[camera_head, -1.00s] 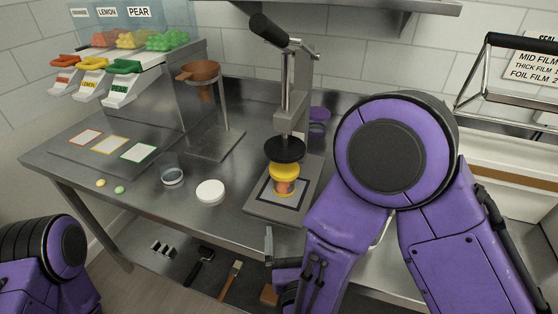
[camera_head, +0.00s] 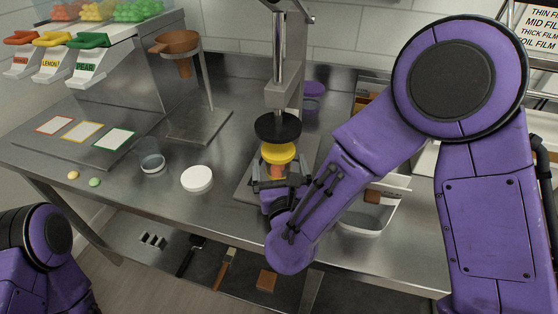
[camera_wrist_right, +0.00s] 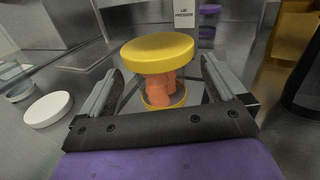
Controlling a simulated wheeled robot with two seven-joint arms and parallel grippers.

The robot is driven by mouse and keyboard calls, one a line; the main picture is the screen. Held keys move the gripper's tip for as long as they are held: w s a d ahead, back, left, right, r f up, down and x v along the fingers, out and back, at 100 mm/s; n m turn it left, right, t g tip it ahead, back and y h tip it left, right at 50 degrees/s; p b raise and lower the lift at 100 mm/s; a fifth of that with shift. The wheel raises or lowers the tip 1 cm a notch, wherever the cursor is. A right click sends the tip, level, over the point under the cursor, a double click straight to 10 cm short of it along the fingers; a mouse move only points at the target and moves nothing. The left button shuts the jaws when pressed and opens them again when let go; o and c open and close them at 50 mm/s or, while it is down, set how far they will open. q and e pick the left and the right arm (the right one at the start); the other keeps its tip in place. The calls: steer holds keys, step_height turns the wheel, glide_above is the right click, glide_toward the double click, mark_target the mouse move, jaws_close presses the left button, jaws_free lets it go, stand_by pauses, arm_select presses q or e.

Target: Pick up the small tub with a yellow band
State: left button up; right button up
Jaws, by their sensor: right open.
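The small tub with a yellow band (camera_wrist_right: 165,98) stands upright under the lid press, with a yellow lid (camera_wrist_right: 157,50) on top and orange contents inside. In the head view its yellow lid (camera_head: 279,153) shows just below the black press disc, and its lower part is partly hidden by my right gripper. My right gripper (camera_head: 281,180) is open, with its fingers on either side of the tub in the wrist view. The fingers look apart from the tub. My left arm shows at the lower left of the head view, but its gripper is out of view.
The black press disc (camera_head: 278,128) hangs right above the lid. A white lid (camera_head: 197,179) and a clear tub (camera_head: 152,163) stand left on the steel table. Purple lids (camera_head: 313,90) are stacked behind. A funnel stand (camera_head: 200,125) is at the back left.

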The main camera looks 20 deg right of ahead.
steer(key=shift+w+d+f, duration=0.15)
steer(key=shift+w+d, duration=0.05)
steer(key=shift+w, duration=0.5)
steer(key=c, duration=1.1)
steer(key=shift+c, duration=0.2)
